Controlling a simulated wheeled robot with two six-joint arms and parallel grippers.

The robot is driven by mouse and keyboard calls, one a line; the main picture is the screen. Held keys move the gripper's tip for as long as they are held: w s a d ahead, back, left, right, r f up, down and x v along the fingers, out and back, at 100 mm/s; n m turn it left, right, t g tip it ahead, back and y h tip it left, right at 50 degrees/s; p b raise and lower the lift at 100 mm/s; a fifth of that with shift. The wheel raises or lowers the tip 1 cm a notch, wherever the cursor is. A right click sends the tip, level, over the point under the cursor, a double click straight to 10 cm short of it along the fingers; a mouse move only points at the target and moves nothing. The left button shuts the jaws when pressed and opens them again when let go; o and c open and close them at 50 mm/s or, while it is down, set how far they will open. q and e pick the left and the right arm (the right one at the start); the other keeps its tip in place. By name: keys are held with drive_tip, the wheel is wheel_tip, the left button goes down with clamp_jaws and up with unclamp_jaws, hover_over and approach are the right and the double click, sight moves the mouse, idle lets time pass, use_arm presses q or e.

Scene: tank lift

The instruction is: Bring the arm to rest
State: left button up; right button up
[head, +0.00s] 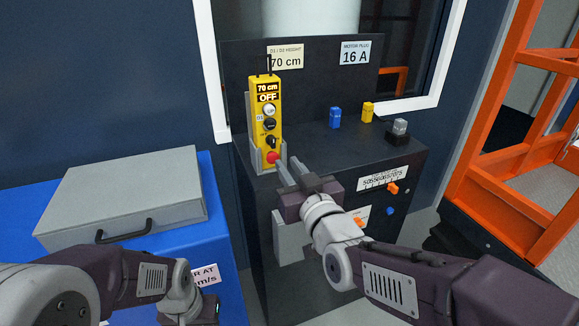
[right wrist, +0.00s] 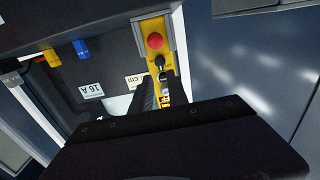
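My right gripper (head: 287,170) is in front of the black cabinet, its fingers pointing at the lower end of a yellow control pendant (head: 265,98). The fingers stand apart with nothing seen between them; in the right wrist view (right wrist: 162,92) the pendant shows beyond the gap. The pendant stands upright in a grey holder (head: 252,140), with a red button (head: 273,157) near its bottom and a display reading "70 cm" and "OFF". I cannot tell whether a fingertip touches it. My left arm lies low at the left; its gripper fingers are out of view.
On the black cabinet (head: 350,150) stand a blue plug (head: 335,118), a yellow plug (head: 368,112) and a grey plug (head: 400,127) in a black socket. A grey case (head: 130,188) lies on a blue surface (head: 222,240) at left. An orange frame (head: 492,120) stands at right.

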drive_tip(key=w+d+f+m+g+h, duration=0.25)
drive_tip(key=d+f+g+h, duration=0.2)
drive_tip(key=d+f, duration=0.85)
drive_tip(key=s+d+f+m+g, duration=0.1)
drive_tip(key=s+d+f+g, duration=0.1)
drive_tip(key=s+f+g, duration=1.3)
drive_tip(key=s+r+t+p, duration=0.1)
drive_tip(key=s+r+p, duration=0.1)
drive_tip(key=r+p, duration=1)
drive_tip(key=s+r+t+p, duration=0.2)
drive_tip(key=s+r+p, duration=0.1)
drive_tip(key=r+p, duration=1)
drive_tip(key=h+p, duration=0.1)
drive_tip(key=p, duration=0.1)
drive_tip(key=shift+s+p, duration=0.2)
drive_tip(key=shift+p, duration=0.2)
